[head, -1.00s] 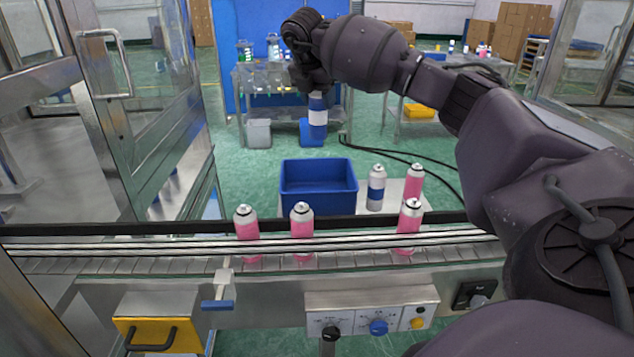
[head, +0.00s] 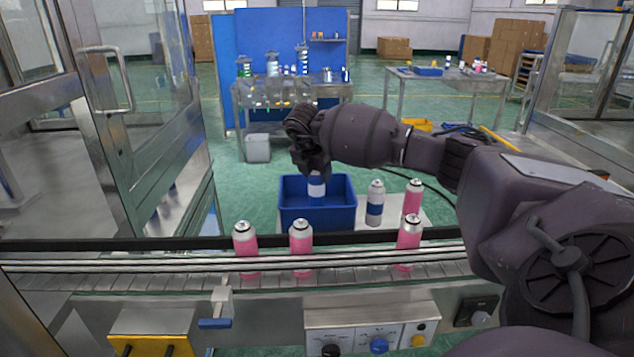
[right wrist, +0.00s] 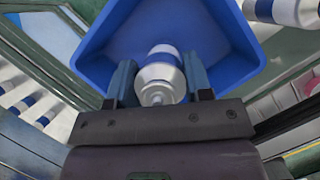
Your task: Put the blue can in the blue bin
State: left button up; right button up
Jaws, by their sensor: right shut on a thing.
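The blue can (head: 316,187), white with blue bands, is upright in the grip of my right gripper (head: 312,168). Its lower part is inside the opening of the blue bin (head: 318,217). In the right wrist view the can (right wrist: 160,76) sits between the two fingers of the right gripper (right wrist: 160,84), with the blue bin (right wrist: 215,38) around and below it. I cannot tell whether the can touches the bin floor. My left gripper is not in view.
Another blue-banded can (head: 375,204) and a pink can (head: 412,197) stand right of the bin. Pink cans (head: 245,246), (head: 301,245), (head: 409,240) stand along the conveyor (head: 150,274) in front. A glass-panelled door frame (head: 110,110) is at left.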

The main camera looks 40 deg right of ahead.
aim_at(317, 182)
notch_tip(317, 182, down, 3)
jog(key=shift+r, duration=0.1)
jog(key=o, duration=1.2)
jog(key=shift+c, duration=0.2)
